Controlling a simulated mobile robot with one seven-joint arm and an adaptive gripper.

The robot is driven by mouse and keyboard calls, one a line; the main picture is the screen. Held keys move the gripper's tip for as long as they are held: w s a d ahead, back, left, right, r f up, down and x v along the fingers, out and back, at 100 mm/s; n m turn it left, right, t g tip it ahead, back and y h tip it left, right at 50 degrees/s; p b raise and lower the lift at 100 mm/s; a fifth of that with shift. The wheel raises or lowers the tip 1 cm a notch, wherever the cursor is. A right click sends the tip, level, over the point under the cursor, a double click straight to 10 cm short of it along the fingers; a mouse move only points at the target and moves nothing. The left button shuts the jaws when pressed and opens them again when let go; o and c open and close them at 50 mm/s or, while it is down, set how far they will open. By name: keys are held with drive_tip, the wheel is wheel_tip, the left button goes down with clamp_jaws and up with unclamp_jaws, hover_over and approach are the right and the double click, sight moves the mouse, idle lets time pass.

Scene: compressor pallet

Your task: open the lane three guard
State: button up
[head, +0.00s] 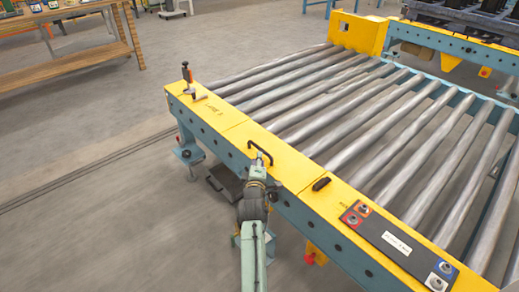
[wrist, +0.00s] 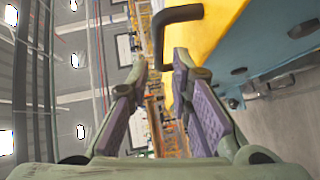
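A yellow cover (head: 279,152) runs along the near rail of the roller conveyor. Dark lettering that seems to read "LANE 3" (head: 213,109) is on its left section. A black bar handle (head: 262,151) stands on the cover's middle section and looks closed down. My gripper (head: 257,168) is at the near side of this handle. In the wrist view, my gripper (wrist: 161,66) is open, its purple-padded fingers apart. The black handle (wrist: 180,14) is just beyond the fingertips, with one end near the gap between them. I cannot tell whether they touch it.
Bare metal rollers (head: 345,105) lie behind the cover. A small black grip (head: 321,184) and a button panel (head: 395,240) are to the right.

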sight(260, 148)
drive_tip(key=w, duration=0.5)
drive_tip(key=w+f, duration=0.1)
drive_tip(key=w, duration=0.1)
drive_tip(key=shift+w+d, duration=0.4)
clamp_jaws()
